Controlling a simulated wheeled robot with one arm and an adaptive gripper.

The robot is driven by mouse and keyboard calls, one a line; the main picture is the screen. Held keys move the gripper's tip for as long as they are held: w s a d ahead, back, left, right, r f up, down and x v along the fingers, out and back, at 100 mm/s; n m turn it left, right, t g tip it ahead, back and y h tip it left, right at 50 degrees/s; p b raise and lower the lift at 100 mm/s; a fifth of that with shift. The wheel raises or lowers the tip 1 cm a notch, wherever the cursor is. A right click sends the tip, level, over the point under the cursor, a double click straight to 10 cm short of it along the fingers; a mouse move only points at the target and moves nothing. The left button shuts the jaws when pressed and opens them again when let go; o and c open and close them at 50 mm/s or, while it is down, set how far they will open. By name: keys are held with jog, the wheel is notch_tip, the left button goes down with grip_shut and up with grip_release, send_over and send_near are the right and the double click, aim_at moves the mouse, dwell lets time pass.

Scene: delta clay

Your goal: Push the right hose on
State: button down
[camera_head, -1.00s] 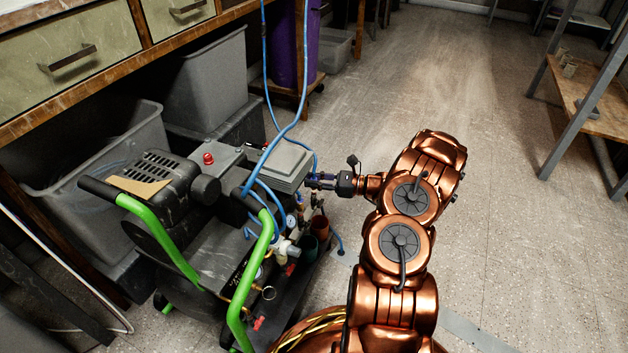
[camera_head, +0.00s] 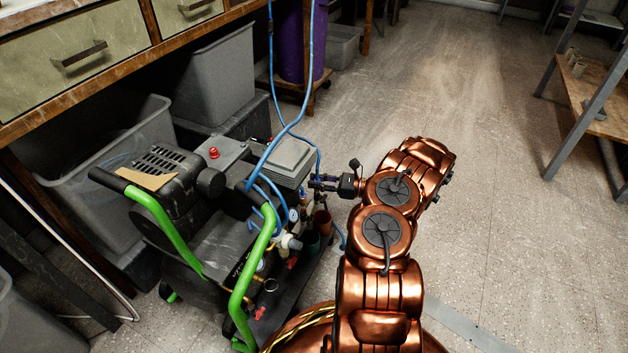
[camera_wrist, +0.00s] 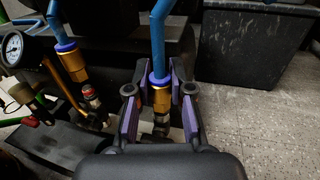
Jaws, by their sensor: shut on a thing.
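The right hose (camera_wrist: 159,45) is blue with a purple collar and a brass end piece (camera_wrist: 161,97). In the wrist view it comes down between the purple-padded fingers of my gripper (camera_wrist: 159,90), which is shut on its brass end. Below the brass end is a darker metal fitting (camera_wrist: 161,125), partly hidden; I cannot tell whether the hose is fully seated on it. In the head view my gripper (camera_head: 323,184) is at the right side of the compressor (camera_head: 215,240), and the grip itself is too small to make out.
Another blue hose with a brass end (camera_wrist: 73,65) stands at the left, near a gauge (camera_wrist: 13,48) and a red-topped fitting (camera_wrist: 90,95). The compressor's green handle (camera_head: 250,290) is close to my arm. Grey bins (camera_head: 215,85) stand behind. The floor to the right is open.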

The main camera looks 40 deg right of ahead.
jog(key=c, duration=1)
grip_release()
jog(key=shift+f, duration=0.25)
jog(key=shift+s+d, duration=0.1)
jog(key=v, duration=1.1)
jog(key=shift+s+d, duration=0.25)
jog(key=shift+s, duration=0.05)
